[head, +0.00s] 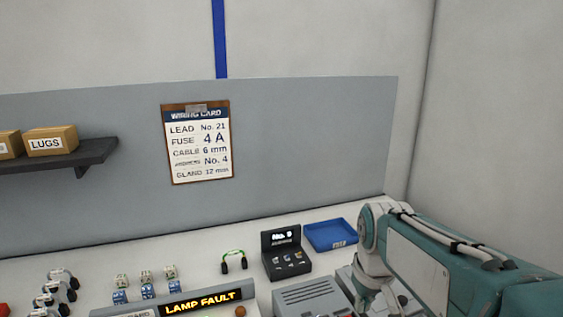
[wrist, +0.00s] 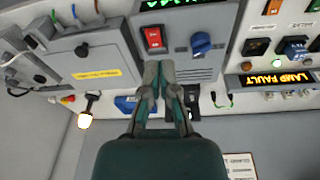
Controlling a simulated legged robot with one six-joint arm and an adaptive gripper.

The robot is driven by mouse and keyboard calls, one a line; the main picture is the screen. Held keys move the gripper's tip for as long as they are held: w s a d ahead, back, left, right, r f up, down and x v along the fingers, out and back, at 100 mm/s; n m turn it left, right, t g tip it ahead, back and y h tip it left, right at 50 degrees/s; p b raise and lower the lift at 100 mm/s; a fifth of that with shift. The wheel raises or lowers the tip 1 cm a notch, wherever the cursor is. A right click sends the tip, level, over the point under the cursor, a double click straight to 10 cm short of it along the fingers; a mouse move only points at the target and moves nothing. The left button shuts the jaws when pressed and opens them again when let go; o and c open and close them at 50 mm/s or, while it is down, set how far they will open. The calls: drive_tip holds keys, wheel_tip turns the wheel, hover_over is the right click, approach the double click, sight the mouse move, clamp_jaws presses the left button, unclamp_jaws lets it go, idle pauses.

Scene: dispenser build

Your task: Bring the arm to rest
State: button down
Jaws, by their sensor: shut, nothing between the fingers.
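My gripper (wrist: 158,72) shows in the wrist view with its two fingers together and nothing between them. It is over the front of a grey unit (wrist: 200,25) with a red switch (wrist: 153,38) and a blue knob (wrist: 201,43). I cannot tell whether the fingertips touch the unit. In the head view my teal and white arm (head: 430,265) is folded at the lower right, and the gripper itself is out of that view.
The bench holds a black box (head: 286,262), a blue tray (head: 331,236), a green looped lead (head: 234,262) and a LAMP FAULT display (head: 202,301). A wiring card (head: 197,145) hangs on the grey back panel. A shelf (head: 75,156) with boxes is at left.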

drive_tip(key=s+m+t, duration=0.2)
drive_tip(key=s+t, duration=0.1)
drive_tip(key=s, duration=1)
drive_tip(key=shift+s+t, duration=0.4)
